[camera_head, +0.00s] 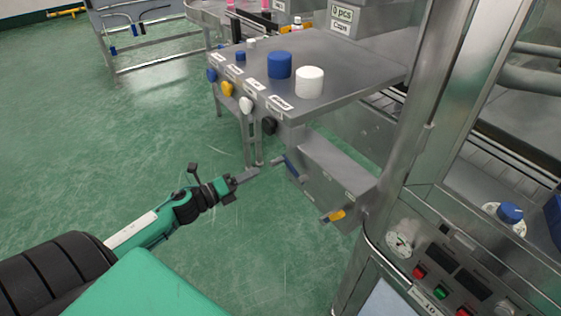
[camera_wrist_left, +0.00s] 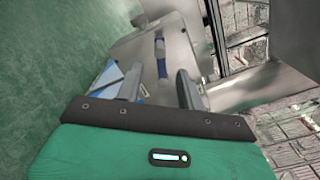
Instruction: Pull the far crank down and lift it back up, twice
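The far crank (camera_head: 290,167) has a blue handle and sticks out from the side of a grey metal box. In the left wrist view its blue handle (camera_wrist_left: 161,58) stands ahead of the gap between my fingers. A second crank (camera_head: 335,214) with a yellow handle sits nearer on the same box. My left gripper (camera_head: 250,176) is just left of the blue handle and apart from it. In the left wrist view its two fingers (camera_wrist_left: 160,88) are spread with nothing between them. My right gripper is out of view.
A grey table (camera_head: 340,55) above the box carries blue and white cylinders, with coloured knobs (camera_head: 247,104) along its front edge. A metal post (camera_head: 425,100) and a control panel (camera_head: 460,275) stand at the right.

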